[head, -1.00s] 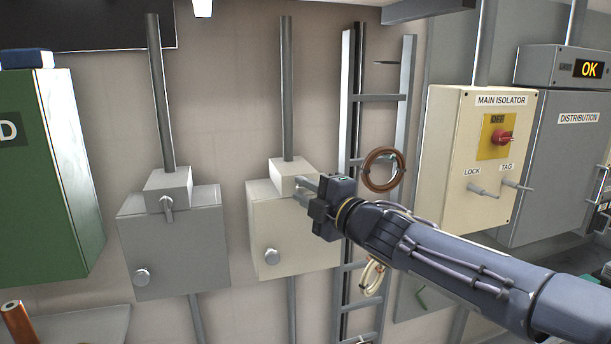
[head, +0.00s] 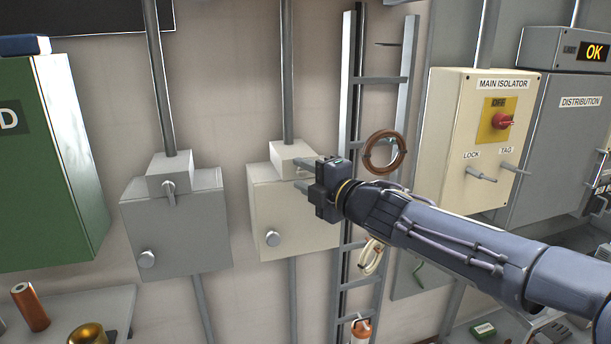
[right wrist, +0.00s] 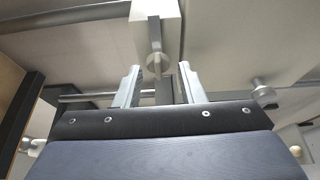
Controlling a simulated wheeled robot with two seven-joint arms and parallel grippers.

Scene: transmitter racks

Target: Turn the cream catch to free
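The cream box (head: 285,215) hangs on the wall, with a cream block (head: 285,158) on top. In the head view my right gripper (head: 303,174) is in front of the block and hides the catch. In the right wrist view the catch (right wrist: 155,38) is a grey lever with a round hub, on the pale block (right wrist: 172,25). The lever runs up the picture from the hub. My right gripper (right wrist: 160,87) is open, its fingertips on either side of the hub with gaps showing. Whether either finger touches the catch is unclear. My left gripper is not in view.
A similar grey box (head: 180,235) with its own lever (head: 168,192) hangs to the left. A cable ladder (head: 380,80) with a brown coil (head: 385,152) and the main isolator (head: 470,140) stand to the right. A round knob (head: 272,238) sticks out of the cream box.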

